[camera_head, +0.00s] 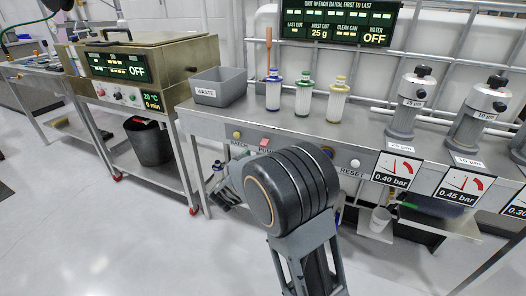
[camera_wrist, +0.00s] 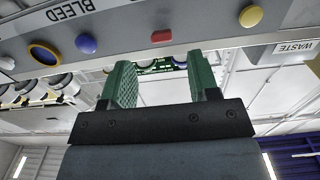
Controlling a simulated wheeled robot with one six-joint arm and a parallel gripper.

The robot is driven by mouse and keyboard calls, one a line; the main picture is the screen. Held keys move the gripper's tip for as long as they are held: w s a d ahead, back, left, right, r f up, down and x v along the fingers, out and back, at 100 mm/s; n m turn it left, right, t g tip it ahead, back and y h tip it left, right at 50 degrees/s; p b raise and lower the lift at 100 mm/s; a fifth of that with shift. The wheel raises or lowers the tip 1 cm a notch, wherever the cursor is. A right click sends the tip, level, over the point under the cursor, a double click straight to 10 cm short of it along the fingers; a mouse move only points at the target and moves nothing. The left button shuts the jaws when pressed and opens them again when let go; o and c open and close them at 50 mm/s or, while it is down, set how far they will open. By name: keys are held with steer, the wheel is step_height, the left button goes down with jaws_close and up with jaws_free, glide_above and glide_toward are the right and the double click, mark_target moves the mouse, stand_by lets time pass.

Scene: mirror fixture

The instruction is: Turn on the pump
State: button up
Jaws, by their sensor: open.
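The red button (camera_head: 264,142) is on the front edge of the bench, with a partly hidden label starting "PU". It also shows in the wrist view (camera_wrist: 162,36), just beyond my fingertips and apart from them. My gripper (camera_wrist: 160,60) is open and empty, its two green fingers spread. In the head view my gripper (camera_head: 226,190) is below the bench edge, left of my wrist and partly hidden by it. The display above the bench (camera_head: 335,22) reads WATER OFF.
A yellow button (camera_head: 237,135) labelled BATCH sits left of the red one. A blue button (camera_wrist: 86,43) is on its other side. A white RESET button (camera_head: 355,163) is farther right. A grey waste bin (camera_head: 218,88) and several filter bottles stand on the bench. The floor at left is clear.

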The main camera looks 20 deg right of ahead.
mark_target(264, 143)
steer(key=b+x, duration=0.2)
steer(key=x, duration=0.5)
steer(key=shift+w+d, duration=0.25)
steer(key=c, duration=0.9)
steer(key=r+y+p, duration=0.1)
steer(key=p, duration=0.5)
steer(key=shift+s+r+g, duration=0.1)
steer(key=shift+r+g, duration=0.15)
steer(key=shift+g, duration=0.05)
steer(key=p, duration=0.2)
steer(key=g+y+p, duration=0.1)
steer(key=p, duration=0.2)
steer(key=shift+a+r, duration=0.1)
steer(key=shift+r, duration=0.2)
steer(key=g+y+p, duration=0.1)
steer(key=p, duration=0.5)
steer(key=g+y+p, duration=0.1)
steer(key=p, duration=0.6)
steer(key=shift+s+r+g+y, duration=0.1)
steer(key=shift+r+g+y, duration=0.1)
steer(key=shift+g+y, duration=0.15)
steer(key=y+p, duration=0.1)
steer(key=p, duration=0.3)
steer(key=shift+f+g, duration=0.1)
steer(key=shift+g, duration=0.25)
steer(key=shift+p, duration=0.4)
steer(key=shift+f+y+p, duration=0.25)
steer(key=shift+p, duration=0.35)
